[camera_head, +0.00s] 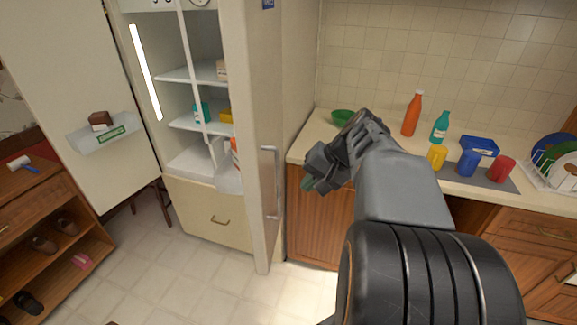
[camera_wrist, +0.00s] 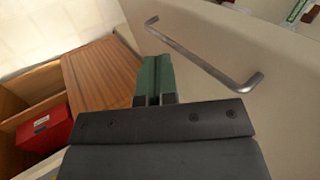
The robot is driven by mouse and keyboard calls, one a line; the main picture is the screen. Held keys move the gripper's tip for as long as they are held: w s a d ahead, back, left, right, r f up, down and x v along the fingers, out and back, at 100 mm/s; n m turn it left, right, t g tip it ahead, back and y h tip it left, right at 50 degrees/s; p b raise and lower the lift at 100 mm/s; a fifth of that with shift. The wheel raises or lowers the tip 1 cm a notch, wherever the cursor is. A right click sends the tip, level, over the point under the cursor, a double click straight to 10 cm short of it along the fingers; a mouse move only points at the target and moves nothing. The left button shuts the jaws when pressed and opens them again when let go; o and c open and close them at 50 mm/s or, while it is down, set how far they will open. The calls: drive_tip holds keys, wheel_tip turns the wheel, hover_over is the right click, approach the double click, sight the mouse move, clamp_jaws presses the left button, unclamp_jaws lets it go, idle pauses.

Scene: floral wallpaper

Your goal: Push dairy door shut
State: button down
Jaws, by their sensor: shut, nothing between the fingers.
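The refrigerator stands open, with a cream right door (camera_head: 255,120) swung outward and seen almost edge-on. Its long metal handle (camera_head: 270,182) is on the outer face, and the handle also shows in the wrist view (camera_wrist: 200,58). The left door (camera_head: 75,70) is wide open and carries a clear bin (camera_head: 104,133) with a green label and a brown item. I cannot read which door is the dairy one. My gripper (camera_head: 309,184) is shut and empty, to the right of the right door's handle side. Its green fingertips (camera_wrist: 154,82) appear beside the handle; contact cannot be told.
The counter (camera_head: 300,150) lies to the right, with a green bowl (camera_head: 342,117), an orange bottle (camera_head: 412,114), a teal bottle (camera_head: 440,127) and several cups. A shoe shelf (camera_head: 70,245) stands left. The tiled floor (camera_head: 150,275) before the refrigerator is clear. A red box (camera_wrist: 44,127) sits in the wrist view.

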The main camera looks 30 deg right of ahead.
drive_tip(key=d+r+m+t+y, duration=0.1)
drive_tip(key=d+r+m+t, duration=0.1)
drive_tip(key=d+r, duration=0.3)
drive_tip(key=w+r+p+x, duration=0.1)
drive_tip(key=w+p+x, duration=0.1)
drive_tip(key=x, duration=1)
drive_tip(key=shift+w+p, duration=0.2)
drive_tip(key=shift+p, duration=0.2)
